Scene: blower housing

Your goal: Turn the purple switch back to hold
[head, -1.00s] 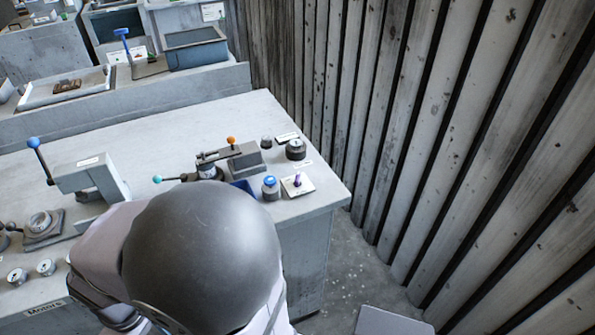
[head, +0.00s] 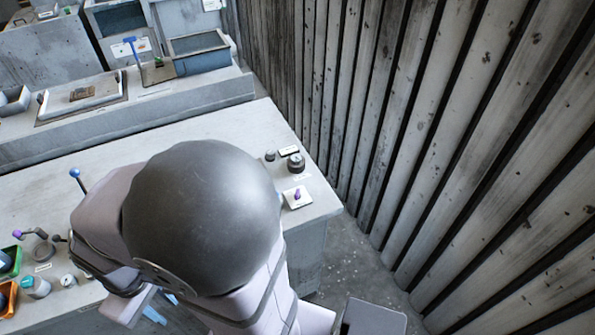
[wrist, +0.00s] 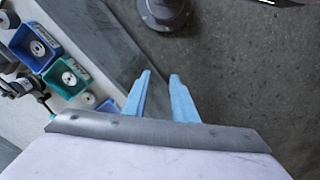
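The purple switch (head: 297,194) is a small purple knob on a white square plate (head: 303,203), near the right end of the grey bench in the head view. Its exact setting is too small to read. My gripper (wrist: 160,74) shows two light blue fingers, apart, with nothing between them. In the wrist view it points down past the bench edge over the dark floor. In the head view, the finger parts show low in the picture, well left of and nearer than the switch. The switch is not seen in the wrist view.
A dark round knob (head: 296,162) stands behind the switch. My arm hides the middle of the bench. A purple-ended lever (head: 18,234) and green and orange trays are at the left. A slatted wall (head: 430,130) rises at the right. Blue and teal trays (wrist: 69,77) show in the wrist view.

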